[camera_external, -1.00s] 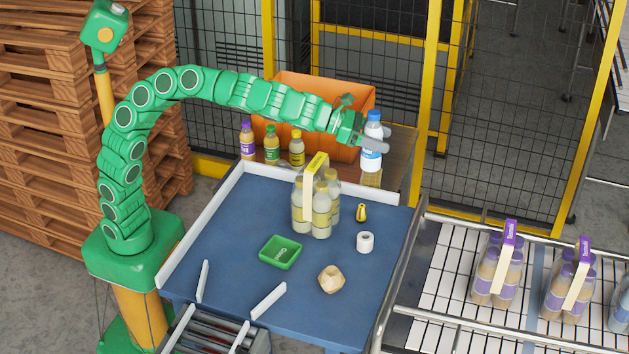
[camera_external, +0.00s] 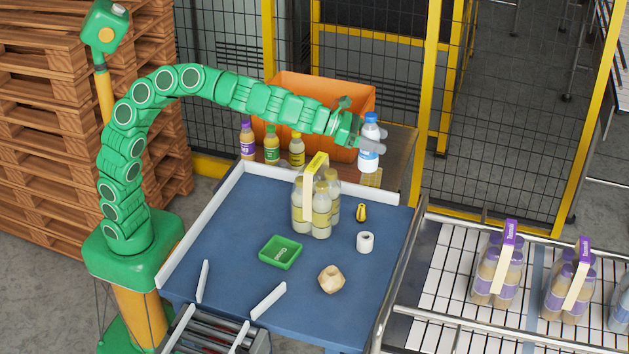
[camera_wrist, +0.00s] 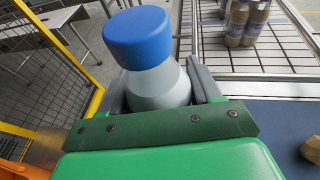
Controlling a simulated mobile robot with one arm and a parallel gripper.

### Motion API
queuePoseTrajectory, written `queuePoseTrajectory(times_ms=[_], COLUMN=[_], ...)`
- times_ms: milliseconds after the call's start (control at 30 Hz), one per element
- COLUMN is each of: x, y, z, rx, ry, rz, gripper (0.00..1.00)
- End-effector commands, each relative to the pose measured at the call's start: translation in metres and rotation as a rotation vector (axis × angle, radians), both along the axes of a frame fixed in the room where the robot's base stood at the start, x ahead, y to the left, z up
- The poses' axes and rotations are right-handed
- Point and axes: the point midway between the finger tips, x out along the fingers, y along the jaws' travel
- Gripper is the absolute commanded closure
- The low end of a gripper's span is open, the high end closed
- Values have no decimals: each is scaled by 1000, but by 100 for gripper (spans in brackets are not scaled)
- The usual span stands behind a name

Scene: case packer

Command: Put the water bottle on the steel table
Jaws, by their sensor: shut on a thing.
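The water bottle (camera_external: 368,158), clear with a blue cap and a blue-white label, is upright in my gripper (camera_external: 366,143). In the wrist view the bottle (camera_wrist: 152,60) sits between the two grey fingers, which are shut on it. The steel table (camera_external: 402,150), with a shiny brownish top, stands behind the blue table. The bottle appears over its right part, with its base close to the top. I cannot tell whether the base touches. A pale yellowish patch shows just below the base; what it is is unclear.
An orange crate (camera_external: 290,90) and three bottles, purple-capped (camera_external: 247,140), green-capped (camera_external: 272,145) and yellow-capped (camera_external: 297,150), are left of the held bottle. The blue table (camera_external: 225,235) in front holds a bottle pack (camera_external: 320,210). A mesh fence (camera_external: 500,130) stands behind.

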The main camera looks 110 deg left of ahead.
Motion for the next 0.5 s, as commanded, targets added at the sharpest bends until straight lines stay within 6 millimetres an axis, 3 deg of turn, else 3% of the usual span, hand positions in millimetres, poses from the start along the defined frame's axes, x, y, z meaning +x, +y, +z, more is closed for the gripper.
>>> queuePoseTrajectory(times_ms=[500], x=[-7], y=[13], z=[-9], rx=[3], ry=[-2], rz=[10], gripper=[85])
